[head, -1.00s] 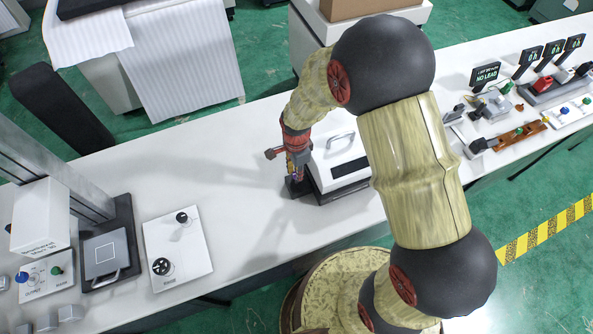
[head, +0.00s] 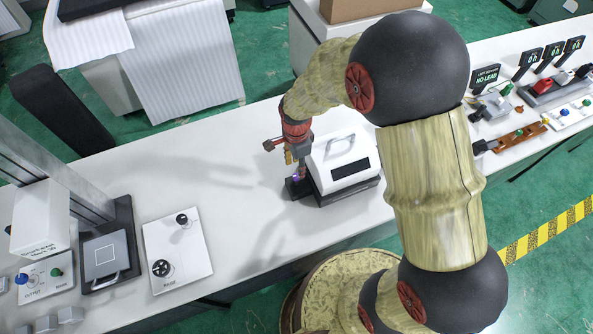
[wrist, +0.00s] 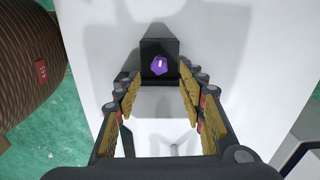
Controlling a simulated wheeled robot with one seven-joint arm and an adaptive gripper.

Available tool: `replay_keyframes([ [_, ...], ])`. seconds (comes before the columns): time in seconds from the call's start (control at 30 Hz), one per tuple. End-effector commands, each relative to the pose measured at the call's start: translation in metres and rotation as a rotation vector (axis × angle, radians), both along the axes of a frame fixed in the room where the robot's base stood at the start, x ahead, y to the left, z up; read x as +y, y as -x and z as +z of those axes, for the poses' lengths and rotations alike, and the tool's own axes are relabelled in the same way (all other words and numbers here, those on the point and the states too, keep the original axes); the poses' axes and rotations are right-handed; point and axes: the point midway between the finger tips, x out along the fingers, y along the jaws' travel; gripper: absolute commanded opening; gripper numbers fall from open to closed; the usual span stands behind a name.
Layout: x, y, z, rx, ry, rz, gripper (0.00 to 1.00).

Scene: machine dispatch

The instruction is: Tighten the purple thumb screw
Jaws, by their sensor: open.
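The purple thumb screw (wrist: 159,65) sits on a black block (wrist: 150,48) in the wrist view, with a small white mark on its face. In the head view a bit of the purple screw (head: 296,178) shows below my gripper (head: 291,160), on the black block (head: 299,189) beside the white machine. In the wrist view my gripper (wrist: 158,80) is open, with its yellow-padded fingers to the left and right and the screw between and just beyond the tips. The fingers look apart from the screw; the exact gap cannot be told.
A white machine (head: 343,173) with a handle and dark window stands right of the block. A white panel with two black knobs (head: 188,262) lies to the left. The table between is clear. A ribbed brown cylinder (wrist: 30,60) shows at left in the wrist view.

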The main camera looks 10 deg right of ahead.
Motion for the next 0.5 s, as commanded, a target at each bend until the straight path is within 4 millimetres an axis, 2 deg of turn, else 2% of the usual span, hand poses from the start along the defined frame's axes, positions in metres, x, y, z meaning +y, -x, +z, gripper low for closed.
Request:
replay_keyframes([
  [0.1, 0.0, -0.001, 0.026, -0.004, -0.001, 0.0, 0.4],
  [0.23, 0.0, -0.001, 0.048, -0.003, -0.001, 0.0, 0.4],
  [0.5, 0.0, 0.0, 0.069, 0.001, 0.0, 0.0, 0.4],
])
